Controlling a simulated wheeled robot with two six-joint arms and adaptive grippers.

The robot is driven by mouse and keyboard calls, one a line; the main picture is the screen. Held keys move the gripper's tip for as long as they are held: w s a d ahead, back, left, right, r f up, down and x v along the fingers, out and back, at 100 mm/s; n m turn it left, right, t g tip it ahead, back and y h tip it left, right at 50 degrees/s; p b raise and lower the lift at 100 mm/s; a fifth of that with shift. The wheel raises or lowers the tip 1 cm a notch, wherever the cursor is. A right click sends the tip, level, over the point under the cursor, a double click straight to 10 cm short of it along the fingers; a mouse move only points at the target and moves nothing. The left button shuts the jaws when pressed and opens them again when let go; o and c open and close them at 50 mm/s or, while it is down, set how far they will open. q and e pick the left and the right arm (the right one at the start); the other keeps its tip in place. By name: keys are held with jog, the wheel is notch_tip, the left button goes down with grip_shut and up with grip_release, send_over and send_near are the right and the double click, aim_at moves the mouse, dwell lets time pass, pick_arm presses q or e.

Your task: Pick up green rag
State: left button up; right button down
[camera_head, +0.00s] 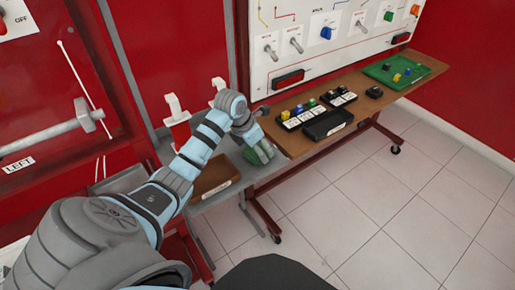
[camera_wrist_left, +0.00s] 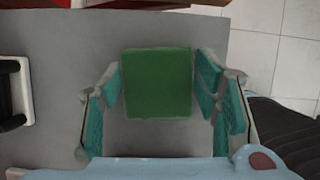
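The green rag (camera_wrist_left: 157,84) lies as a flat square on a grey surface (camera_wrist_left: 75,60) in the left wrist view. My left gripper (camera_wrist_left: 163,100) is open, with one finger on each side of the rag and gaps between the fingers and its edges. In the head view the left gripper (camera_head: 258,153) is over the grey shelf, and a bit of green shows by its fingers; I cannot tell there the rag from the finger pads. My right gripper is not in view.
A brown tray (camera_head: 213,181) sits on the grey shelf (camera_head: 215,203) left of the gripper. To the right, a wooden table (camera_head: 287,146) holds a black tray (camera_head: 327,124), small coloured parts and a green mat (camera_head: 388,82). White spray bottles (camera_head: 176,110) stand behind the arm.

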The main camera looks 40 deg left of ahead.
pick_arm(q)
jog(key=shift+c, duration=0.5)
notch_tip(320, 180, up, 20)
jog(key=p, duration=0.6)
jog(key=shift+o, duration=1.3)
jog(key=shift+c, duration=0.8)
